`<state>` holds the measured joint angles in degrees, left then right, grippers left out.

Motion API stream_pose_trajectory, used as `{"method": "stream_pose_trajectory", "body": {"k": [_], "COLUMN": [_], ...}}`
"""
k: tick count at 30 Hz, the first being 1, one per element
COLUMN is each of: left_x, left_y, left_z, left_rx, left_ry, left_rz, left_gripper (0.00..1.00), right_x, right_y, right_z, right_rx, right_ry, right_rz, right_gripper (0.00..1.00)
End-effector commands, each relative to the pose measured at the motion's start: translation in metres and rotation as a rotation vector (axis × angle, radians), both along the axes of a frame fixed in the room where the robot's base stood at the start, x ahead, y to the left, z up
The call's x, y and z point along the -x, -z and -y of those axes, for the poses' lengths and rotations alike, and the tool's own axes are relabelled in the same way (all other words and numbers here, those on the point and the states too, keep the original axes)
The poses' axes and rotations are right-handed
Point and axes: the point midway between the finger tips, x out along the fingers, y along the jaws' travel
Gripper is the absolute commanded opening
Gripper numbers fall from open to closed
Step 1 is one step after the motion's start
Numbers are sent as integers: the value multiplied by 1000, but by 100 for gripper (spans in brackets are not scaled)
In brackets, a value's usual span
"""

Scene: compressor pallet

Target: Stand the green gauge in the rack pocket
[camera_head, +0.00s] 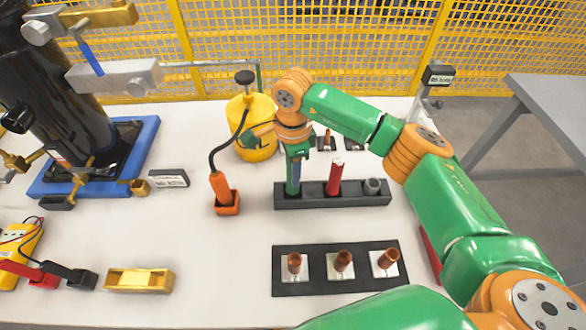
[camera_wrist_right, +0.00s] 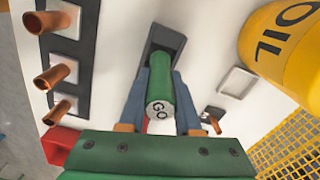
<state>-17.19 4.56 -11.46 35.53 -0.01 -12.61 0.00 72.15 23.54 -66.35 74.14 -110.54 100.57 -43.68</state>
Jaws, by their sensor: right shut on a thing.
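The green gauge (camera_head: 293,178) is upright at the left end of the dark rack (camera_head: 351,199). Its lower end meets the left pocket, but I cannot tell how deep it sits. My right gripper (camera_head: 295,158) points down and is shut on the gauge's upper part. In the right wrist view the gauge's round end marked "GO" (camera_wrist_right: 160,109) shows between the two fingers (camera_wrist_right: 160,85), with the rack (camera_wrist_right: 172,40) beyond it. A red gauge (camera_head: 335,178) stands in the middle pocket. My left gripper is not seen.
A yellow oil can (camera_head: 255,138) stands close behind my gripper. A dark plate with copper stubs (camera_head: 339,284) lies in front.

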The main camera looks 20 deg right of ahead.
Motion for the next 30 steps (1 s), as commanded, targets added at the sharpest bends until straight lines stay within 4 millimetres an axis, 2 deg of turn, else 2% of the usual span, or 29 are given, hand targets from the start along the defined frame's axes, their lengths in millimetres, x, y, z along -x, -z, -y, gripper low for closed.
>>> {"method": "stream_pose_trajectory", "body": {"k": [20,21,24,25,30], "left_x": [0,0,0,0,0], "left_y": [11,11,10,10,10], "left_z": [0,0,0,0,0], "left_rx": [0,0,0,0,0], "left_ry": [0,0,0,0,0], "left_rz": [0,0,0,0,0], "left_gripper": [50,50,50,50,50], "right_x": [0,0,0,0,0], "right_y": [12,12,11,12,12], "right_z": [0,0,0,0,0], "right_rx": [0,0,0,0,0], "right_ry": [0,0,0,0,0], "right_rz": [0,0,0,0,0], "right_gripper": [0,38,64,67,67]}}
